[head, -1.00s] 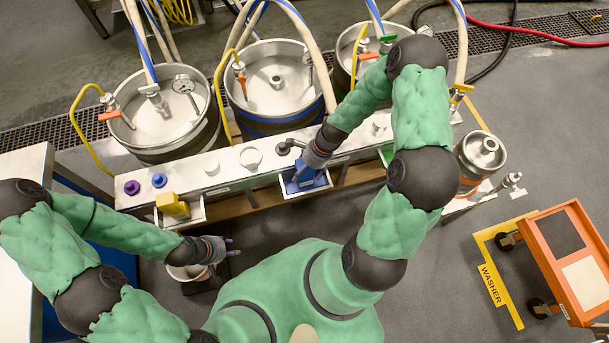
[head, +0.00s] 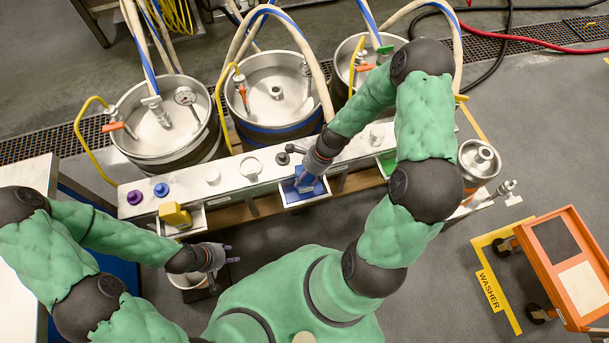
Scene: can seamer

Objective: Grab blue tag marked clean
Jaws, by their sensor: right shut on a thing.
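The blue tags (head: 312,187) lie in a small white tray (head: 291,202) on the front of the long steel bench, at the middle. My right gripper (head: 303,181) reaches down into this tray and is shut on a blue tag, which its fingers partly hide. Any marking on the tag is too small to read. My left gripper (head: 231,254) is open and empty, above a pale bucket (head: 188,281) at the lower left, away from the tags.
A tray with yellow tags (head: 175,214) is to the left and one with green tags (head: 388,163) to the right. Steel kegs (head: 277,88) with hoses stand behind the bench (head: 226,188). An orange cart (head: 530,240) stands at right.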

